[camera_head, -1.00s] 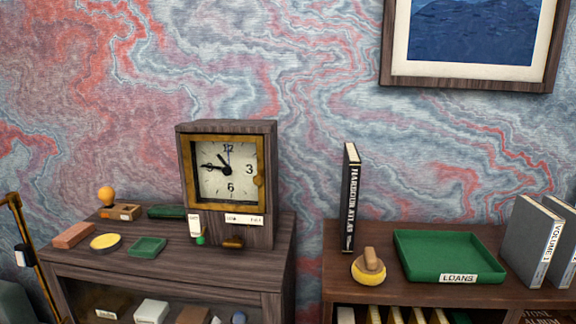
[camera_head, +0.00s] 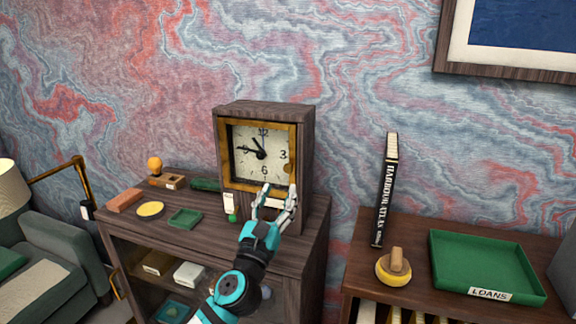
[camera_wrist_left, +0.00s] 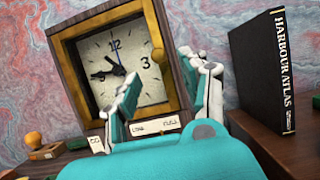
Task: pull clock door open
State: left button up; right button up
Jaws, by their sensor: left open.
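The clock (camera_head: 307,150) is a dark wooden box standing on the left cabinet, with a white dial. Its door (camera_head: 226,160) is a brass-coloured square frame around the dial and looks shut. A small brass knob (camera_head: 288,169) sits on the door's right side. My left gripper (camera_head: 276,192) is open and empty in front of the clock's lower right part, below the knob. In the left wrist view its fingers (camera_wrist_left: 160,92) stand apart before the door's lower right corner; the left finger hides part of the dial. I cannot tell whether they touch the clock. My right gripper does not show.
A yellow dish (camera_head: 150,209), green tray (camera_head: 185,219) and brick-red block (camera_head: 124,200) lie left of the clock.

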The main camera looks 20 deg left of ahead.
aim_at(287, 172)
pick_arm(q)
jog(key=p+x, duration=0.1)
jog(key=x, duration=0.6)
grip_shut()
dwell(0.4)
